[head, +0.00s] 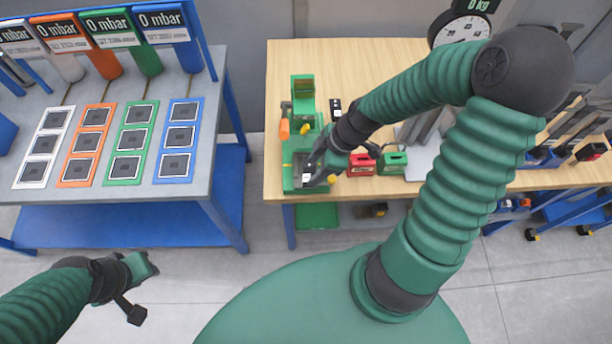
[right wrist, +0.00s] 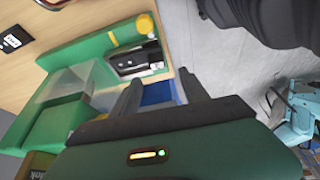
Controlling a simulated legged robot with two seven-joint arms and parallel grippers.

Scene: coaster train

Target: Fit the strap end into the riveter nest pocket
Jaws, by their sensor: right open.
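The green riveter (head: 303,112) stands at the left end of the wooden bench. Its green base also shows in the right wrist view (right wrist: 88,50). A dark recessed area (right wrist: 125,58) with a small pale piece at one end lies in the base beside a yellow round part (right wrist: 145,24). I cannot tell the strap end from the nest pocket there. My right gripper (head: 316,172) is at the front of the riveter; its two fingers (right wrist: 157,88) are apart beside the dark area. I see nothing clearly held between them. My left gripper (head: 140,285) is over the floor, away from the bench.
Red (head: 361,165) and green (head: 393,163) small boxes stand right of the riveter. A dial scale (head: 462,32) stands behind my right arm. A grey table (head: 218,150) with coloured panels is at left, with a floor gap between. The bench's back middle is clear.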

